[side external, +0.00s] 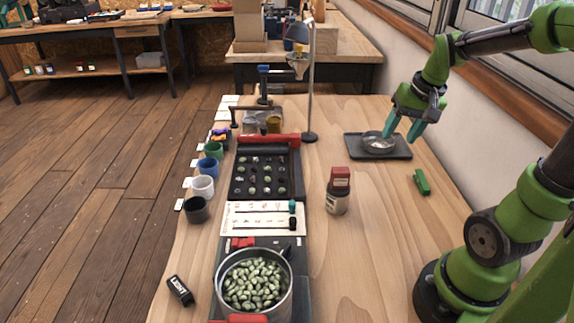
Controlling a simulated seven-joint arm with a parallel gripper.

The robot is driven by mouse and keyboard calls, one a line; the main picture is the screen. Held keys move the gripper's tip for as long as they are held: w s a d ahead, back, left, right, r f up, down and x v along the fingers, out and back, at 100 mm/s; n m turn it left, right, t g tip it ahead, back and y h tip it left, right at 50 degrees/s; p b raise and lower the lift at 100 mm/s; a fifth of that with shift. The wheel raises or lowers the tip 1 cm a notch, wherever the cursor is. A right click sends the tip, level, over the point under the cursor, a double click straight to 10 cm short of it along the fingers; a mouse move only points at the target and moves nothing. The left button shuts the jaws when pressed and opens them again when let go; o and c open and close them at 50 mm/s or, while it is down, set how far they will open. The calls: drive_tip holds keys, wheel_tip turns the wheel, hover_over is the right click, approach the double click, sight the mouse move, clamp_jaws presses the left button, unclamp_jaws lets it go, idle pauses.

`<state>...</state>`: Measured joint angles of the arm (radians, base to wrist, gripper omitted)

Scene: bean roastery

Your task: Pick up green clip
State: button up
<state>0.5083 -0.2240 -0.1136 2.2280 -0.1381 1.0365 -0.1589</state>
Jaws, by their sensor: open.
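The green clip (421,182) lies on the bare wooden table, right of centre, in front of the dark tray. My gripper (402,137) has teal fingertips and is open. It is over the right part of the dark tray, beside the round metal dish, behind and above the clip. Nothing shows between the fingers. Whether a fingertip touches the dish, I cannot tell.
The dark tray (358,154) carries the metal dish (377,146). A red-capped jar (338,192) stands left of the clip. A pot of green beans (254,284), a bean board (240,180), several cups and a lamp (310,100) are further left. The table in front of the clip is clear.

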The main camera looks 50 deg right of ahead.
drive_tip(key=s+d+f+g, duration=0.1)
drive_tip(key=s+d+g, duration=0.15)
drive_tip(key=d, duration=0.45)
drive_tip(key=s+d+f+g, duration=0.1)
drive_tip(key=s+d+f, duration=0.15)
drive_tip(key=d, duration=0.35)
hover_over(425, 183)
wheel_tip(425, 183, down, 10)
drive_tip(key=shift+s+a+f, duration=0.1)
drive_tip(key=shift+a+f, duration=0.05)
drive_tip(key=shift+f, duration=2.8)
drive_tip(key=shift+c, duration=0.3)
clamp_jaws()
